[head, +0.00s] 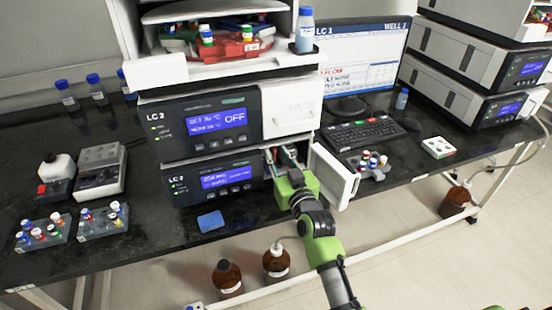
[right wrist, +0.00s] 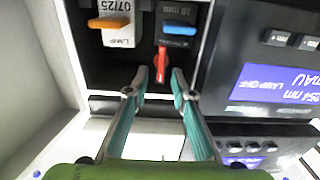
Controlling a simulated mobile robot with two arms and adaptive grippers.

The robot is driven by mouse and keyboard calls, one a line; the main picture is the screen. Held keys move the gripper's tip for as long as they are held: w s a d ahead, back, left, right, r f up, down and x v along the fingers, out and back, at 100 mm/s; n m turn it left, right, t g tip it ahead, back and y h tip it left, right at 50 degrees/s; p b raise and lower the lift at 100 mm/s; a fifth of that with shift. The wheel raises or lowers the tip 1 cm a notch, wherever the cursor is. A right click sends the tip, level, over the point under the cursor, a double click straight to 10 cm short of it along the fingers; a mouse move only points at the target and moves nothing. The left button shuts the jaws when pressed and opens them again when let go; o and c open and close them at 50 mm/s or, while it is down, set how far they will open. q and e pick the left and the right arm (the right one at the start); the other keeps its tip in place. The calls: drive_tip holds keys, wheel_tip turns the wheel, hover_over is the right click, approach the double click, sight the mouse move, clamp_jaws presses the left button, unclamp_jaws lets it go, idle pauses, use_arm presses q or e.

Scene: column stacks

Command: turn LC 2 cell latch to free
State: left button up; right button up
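The lower LC 2 module (head: 213,180) has its small white door (head: 336,177) swung open at the right, showing a compartment (head: 283,158). My right gripper (head: 290,171) reaches into that opening and hides much of it. In the right wrist view, a red lever (right wrist: 161,63) points down between the tips of my open right gripper (right wrist: 161,75), with a visible gap on either side. A blue handle (right wrist: 179,30) is on the part above it, marked 10 mm. An orange handle (right wrist: 110,22) is on the lamp part to the left. My left gripper is not in view.
The upper LC 2 module (head: 206,121) shows OFF. The keyboard (head: 363,133) and a vial rack (head: 372,166) are right of the open door. A blue pad (head: 211,221) lies in front of the module. Brown bottles (head: 227,279) stand below the bench.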

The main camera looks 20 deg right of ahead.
drive_tip(key=shift+w, duration=0.45)
clamp_jaws()
drive_tip(key=m+p, duration=0.1)
drive_tip(key=m, duration=0.5)
drive_tip(key=d+f+m+p, duration=0.1)
drive_tip(key=m, duration=0.5)
drive_tip(key=f+m+p, duration=0.1)
drive_tip(key=m, duration=0.4)
drive_tip(key=shift+d+m, duration=0.4)
